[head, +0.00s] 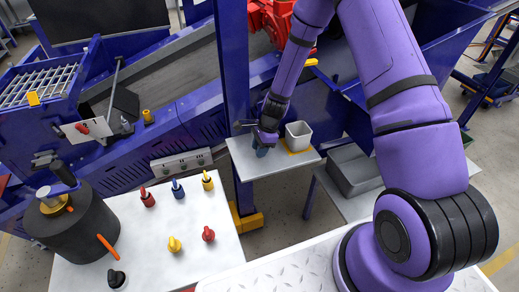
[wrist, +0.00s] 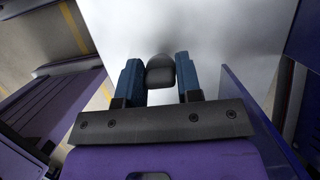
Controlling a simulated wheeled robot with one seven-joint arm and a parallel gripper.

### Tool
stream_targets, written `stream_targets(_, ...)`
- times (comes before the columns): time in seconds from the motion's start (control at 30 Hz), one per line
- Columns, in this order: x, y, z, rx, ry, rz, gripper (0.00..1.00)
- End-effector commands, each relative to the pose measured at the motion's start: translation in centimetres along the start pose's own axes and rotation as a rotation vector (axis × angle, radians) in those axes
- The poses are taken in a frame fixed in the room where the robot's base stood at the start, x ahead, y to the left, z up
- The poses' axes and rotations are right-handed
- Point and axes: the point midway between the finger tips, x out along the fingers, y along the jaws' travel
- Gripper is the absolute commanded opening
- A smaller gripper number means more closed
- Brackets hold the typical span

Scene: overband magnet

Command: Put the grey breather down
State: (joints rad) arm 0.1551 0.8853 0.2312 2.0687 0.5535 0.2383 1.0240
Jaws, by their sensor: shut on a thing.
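The grey breather (wrist: 160,72) shows in the wrist view as a small dark grey rounded piece between the two blue fingers of my gripper (wrist: 160,80). The fingers are closed on its sides. Behind it in that view is a pale plate. In the head view my gripper (head: 262,150) is low over the left part of a small pale shelf (head: 260,170) beside the blue post. The breather is not clear there, hidden by the gripper. I cannot tell whether it touches the shelf.
A white square cup (head: 298,135) stands on the shelf, right of my gripper. A white table (head: 150,235) at the left holds several red, blue and yellow knobbed pieces and a dark cylinder (head: 72,225). A grey bin (head: 353,170) sits lower right. The shelf's front is clear.

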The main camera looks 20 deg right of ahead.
Motion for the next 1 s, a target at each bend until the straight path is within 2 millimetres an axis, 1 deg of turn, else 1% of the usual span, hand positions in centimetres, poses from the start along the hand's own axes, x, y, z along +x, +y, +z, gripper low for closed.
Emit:
stream_targets(0.03, 0.5, 0.0, -0.1, 0.000, -0.001, 0.001, 0.09)
stream_targets(0.1, 0.6, 0.0, -0.2, 0.000, -0.001, 0.000, 0.09)
stream_targets(0.4, 0.8, 0.0, -0.2, -0.001, -0.001, 0.000, 0.09)
stream_targets(0.43, 0.9, 0.0, -0.2, -0.001, -0.001, 0.000, 0.35)
stream_targets(0.53, 0.8, 0.0, -0.2, -0.001, -0.001, -0.001, 0.58)
stream_targets(0.83, 0.7, 0.0, -0.2, -0.002, 0.000, -0.001, 0.58)
stream_targets(0.93, 0.1, -0.1, -0.1, -0.002, 0.000, -0.002, 0.58)
stream_targets(1.0, -0.7, -0.1, -0.2, -0.002, 0.001, -0.004, 0.58)
